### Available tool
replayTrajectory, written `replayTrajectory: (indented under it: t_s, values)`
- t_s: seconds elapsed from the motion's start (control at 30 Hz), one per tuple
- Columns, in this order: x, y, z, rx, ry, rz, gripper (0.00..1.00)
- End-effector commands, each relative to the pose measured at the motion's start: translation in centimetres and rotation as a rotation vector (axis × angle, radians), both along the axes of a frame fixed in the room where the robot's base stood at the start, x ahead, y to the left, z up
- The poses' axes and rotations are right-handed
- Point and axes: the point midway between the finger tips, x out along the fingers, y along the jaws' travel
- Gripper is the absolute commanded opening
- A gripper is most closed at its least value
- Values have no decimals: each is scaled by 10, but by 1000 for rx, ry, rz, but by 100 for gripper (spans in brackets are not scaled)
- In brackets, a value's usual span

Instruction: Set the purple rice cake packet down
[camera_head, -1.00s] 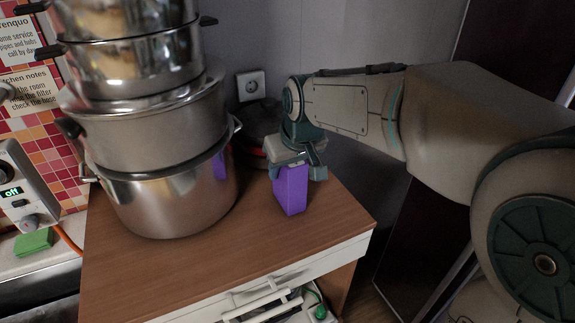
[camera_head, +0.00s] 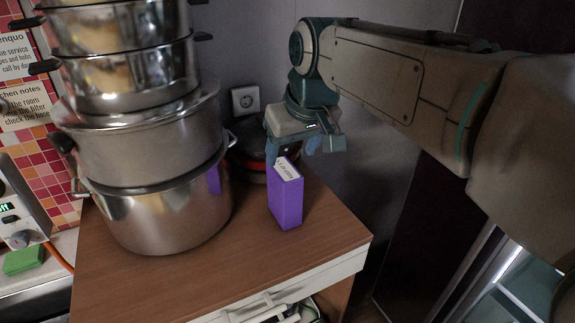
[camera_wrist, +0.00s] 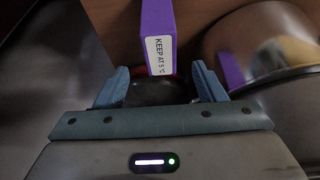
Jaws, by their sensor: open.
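The purple rice cake packet (camera_head: 285,200) stands upright on the brown wooden cabinet top (camera_head: 200,277), near its right side. A white label shows on its top end. In the wrist view the packet (camera_wrist: 157,14) and its label, reading "KEEP AT 5 °C", lie beyond the fingertips. My gripper (camera_head: 304,150) is open and empty, above and behind the packet in the head view. In the wrist view its two blue fingers (camera_wrist: 160,78) are spread apart, with the packet clear of them.
A tall stack of steel pots (camera_head: 165,205) stands left of the packet. A dark pan (camera_head: 250,150) sits behind, near a wall socket (camera_head: 245,100). The cabinet front (camera_head: 300,285) has a white drawer, partly open. Bare wood lies in front of the packet.

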Motion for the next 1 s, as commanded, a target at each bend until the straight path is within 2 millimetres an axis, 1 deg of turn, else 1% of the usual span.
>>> replayTrajectory:
  t_s: [0.03,0.1,0.3,0.37,0.43,0.47,0.57,0.6,0.67,0.7,0.8,0.9,1.0]
  values:
    - [-1,-1,6,2,-3,0,64]
    - [-4,-2,10,1,-1,0,64]
    - [-5,-4,13,0,0,-3,64]
    - [-7,-10,10,-1,3,-16,64]
    - [-12,-25,2,-4,7,-51,64]
    - [-15,-34,-4,-6,9,-73,64]
    - [-33,-73,-28,-13,22,-168,64]
    - [-43,-89,-41,-16,28,-212,64]
    - [-60,-112,-60,-19,36,-275,64]
    - [-71,-126,-72,-20,42,-317,64]
    - [-99,-154,-103,-23,55,-411,64]
    - [-122,-172,-127,-25,65,-481,64]
    - [-137,-181,-143,-26,72,-523,64]
